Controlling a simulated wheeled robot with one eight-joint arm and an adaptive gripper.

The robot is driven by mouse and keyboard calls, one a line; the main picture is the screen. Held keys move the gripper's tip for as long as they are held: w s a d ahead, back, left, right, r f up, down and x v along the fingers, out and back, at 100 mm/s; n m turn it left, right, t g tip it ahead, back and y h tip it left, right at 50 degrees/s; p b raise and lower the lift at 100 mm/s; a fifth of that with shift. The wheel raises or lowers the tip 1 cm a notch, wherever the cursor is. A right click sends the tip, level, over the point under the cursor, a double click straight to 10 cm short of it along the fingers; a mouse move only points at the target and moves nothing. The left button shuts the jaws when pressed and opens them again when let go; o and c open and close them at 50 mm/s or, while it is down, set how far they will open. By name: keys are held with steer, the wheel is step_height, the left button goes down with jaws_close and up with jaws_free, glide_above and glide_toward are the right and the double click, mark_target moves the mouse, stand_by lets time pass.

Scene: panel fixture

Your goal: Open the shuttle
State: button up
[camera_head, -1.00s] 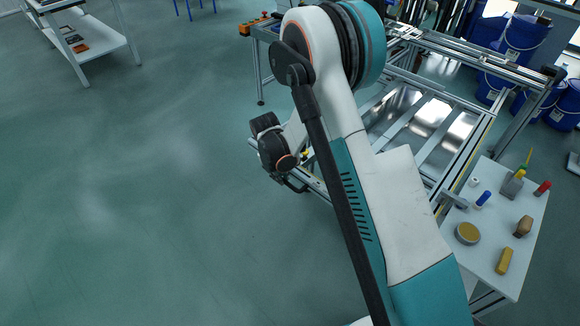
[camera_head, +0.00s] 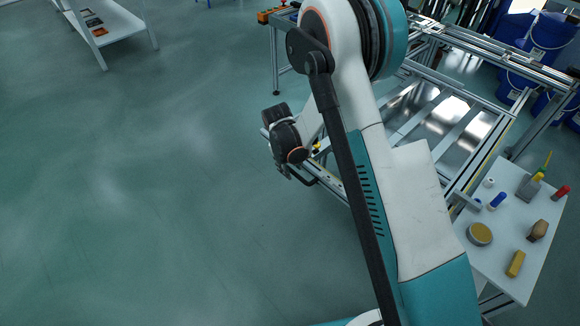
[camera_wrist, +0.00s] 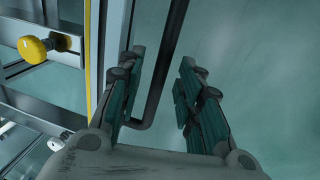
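The shuttle appears to be the aluminium frame with shiny metal plates (camera_head: 436,122) on the panel fixture, right of my arm in the head view. A black bent handle bar (camera_wrist: 158,85) shows in the wrist view, running down between my fingers and bending left at its lower end. The handle (camera_head: 306,179) also shows small at the fixture's near side in the head view. My gripper (camera_wrist: 160,82) is open, with one finger on each side of the bar. I see a gap right of the bar; contact on the left is unclear. My arm hides part of the fixture.
A yellow knob (camera_wrist: 35,48) sits on the frame left of my fingers. A white side table (camera_head: 490,262) with a tin, a bottle and small tools stands at the right. Blue buckets (camera_head: 548,35) stand behind the fixture.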

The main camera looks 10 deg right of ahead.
step_height(320, 180, up, 12)
steer(key=s+a, duration=0.1)
steer(key=a, duration=0.1)
steer(key=shift+s+f, duration=0.15)
steer(key=shift+d, duration=0.1)
stand_by(0.4)
steer(key=s+d+r+m+t, duration=0.1)
steer(key=s+d+r, duration=0.15)
steer(key=r, duration=0.35)
steer(key=s+d+r+m+t+y, duration=0.1)
steer(key=s+r, duration=0.3)
steer(key=r, duration=0.1)
steer(key=s+d+r+m, duration=0.1)
steer(key=s+d+r, duration=0.15)
steer(key=r, duration=0.35)
steer(key=s+d+r+m+t, duration=0.2)
steer(key=s, duration=0.7)
steer(key=s+d+r+m+t, duration=0.1)
steer(key=s+d+r+t, duration=0.1)
steer(key=s, duration=0.7)
steer(key=shift+s+d+r+m+y, duration=0.15)
steer(key=shift+d+r+m+y, duration=0.05)
steer(key=shift+r+m+y, duration=0.25)
